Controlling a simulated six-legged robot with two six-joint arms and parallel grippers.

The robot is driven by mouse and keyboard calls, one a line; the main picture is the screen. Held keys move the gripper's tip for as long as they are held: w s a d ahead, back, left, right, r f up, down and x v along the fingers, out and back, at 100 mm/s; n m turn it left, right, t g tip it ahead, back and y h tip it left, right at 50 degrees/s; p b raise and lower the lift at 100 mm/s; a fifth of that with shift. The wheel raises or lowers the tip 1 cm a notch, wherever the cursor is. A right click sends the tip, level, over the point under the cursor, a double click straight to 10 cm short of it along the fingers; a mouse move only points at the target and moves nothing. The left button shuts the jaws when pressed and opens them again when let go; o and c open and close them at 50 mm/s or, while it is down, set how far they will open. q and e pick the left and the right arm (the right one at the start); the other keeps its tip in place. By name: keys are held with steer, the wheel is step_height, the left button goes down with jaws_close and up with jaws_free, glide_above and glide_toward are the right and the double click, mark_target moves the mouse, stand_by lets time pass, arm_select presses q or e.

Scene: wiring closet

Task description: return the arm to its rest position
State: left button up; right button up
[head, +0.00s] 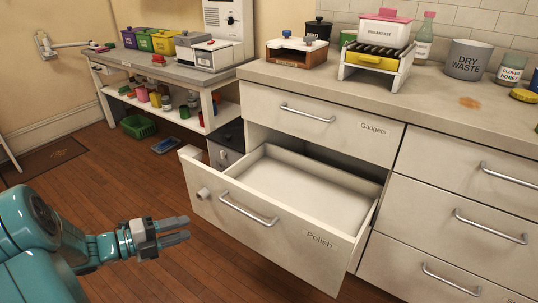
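My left gripper (184,230) is at the lower left on the end of my teal arm (75,240). Its two grey fingers point right with a gap between them, and nothing shows between them. It hangs over the wooden floor, left of the open drawer labelled Polish (270,232), and appears apart from the drawer front and its handle (248,210). The drawer is pulled well out and its visible inside is empty. My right gripper is not in view.
The counter (440,105) holds a grey dry waste pot (466,62), jars and a white rack. The Gadgets drawer (320,122) above is shut. A side bench (160,68) with coloured bins stands at the back left. Wooden floor (120,180) is clear around my gripper.

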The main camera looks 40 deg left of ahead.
arm_select(q)
steer(key=shift+w, duration=0.1)
steer(key=w+d+f+n+y, duration=0.2)
steer(key=w+d+f+n, duration=0.7)
steer(key=w+f+n, duration=0.25)
steer(key=d+f+n+g, duration=0.55)
steer(key=d+f, duration=0.25)
steer(key=d, duration=0.2)
steer(key=s+d+f+n+g, duration=0.3)
steer(key=s+d+f+g, duration=0.1)
steer(key=s+d, duration=0.4)
steer(key=s+d+f+n+g, duration=0.3)
steer(key=s+d+f+g, duration=0.15)
steer(key=s+d, duration=0.35)
step_height(320, 180, up, 26)
steer(key=s+p, duration=0.1)
steer(key=p, duration=2.5)
steer(key=shift+r+n+p, duration=0.15)
steer(key=shift+n+p, duration=0.15)
steer(key=shift+p, duration=0.05)
